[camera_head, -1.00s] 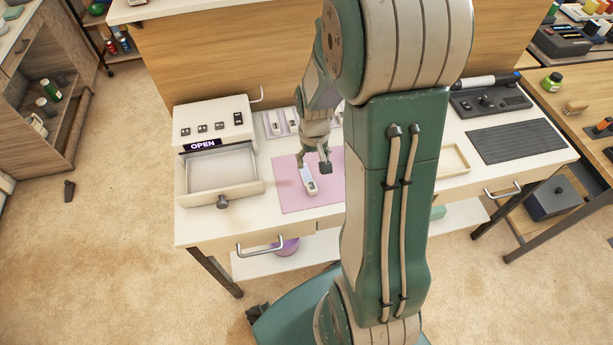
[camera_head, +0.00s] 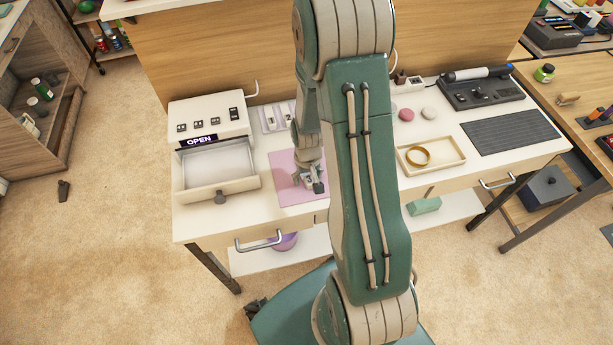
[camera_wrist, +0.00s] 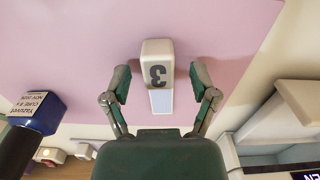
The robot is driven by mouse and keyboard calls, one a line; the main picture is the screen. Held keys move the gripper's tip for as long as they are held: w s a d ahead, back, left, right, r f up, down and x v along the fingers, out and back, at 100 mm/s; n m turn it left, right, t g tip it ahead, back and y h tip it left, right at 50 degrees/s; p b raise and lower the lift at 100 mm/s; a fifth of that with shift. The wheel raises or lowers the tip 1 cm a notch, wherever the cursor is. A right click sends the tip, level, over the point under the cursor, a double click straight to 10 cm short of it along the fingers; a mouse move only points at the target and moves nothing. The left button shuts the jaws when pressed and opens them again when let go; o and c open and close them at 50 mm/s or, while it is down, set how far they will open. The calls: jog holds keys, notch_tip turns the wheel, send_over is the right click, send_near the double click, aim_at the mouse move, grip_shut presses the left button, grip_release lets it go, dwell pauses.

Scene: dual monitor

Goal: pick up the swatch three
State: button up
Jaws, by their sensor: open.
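Swatch three (camera_wrist: 158,52), a white block marked 3 with a pale blue part, lies on the pink mat (camera_wrist: 60,50). In the wrist view my gripper (camera_wrist: 160,82) is open, with one finger on each side of the swatch and gaps visible on both sides. In the head view my gripper (camera_head: 309,186) is low over the pink mat (camera_head: 290,195), and it largely hides the swatch.
An open drawer unit (camera_head: 220,187) reading OPEN stands left of the mat. Behind the mat is a holder (camera_head: 270,118) with white pieces. A tray (camera_head: 455,165) with an amber ring lies to the right. A dark blue labelled object (camera_wrist: 38,112) shows in the wrist view.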

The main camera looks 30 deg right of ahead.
jog(key=c, duration=1)
jog(key=shift+r, duration=0.1)
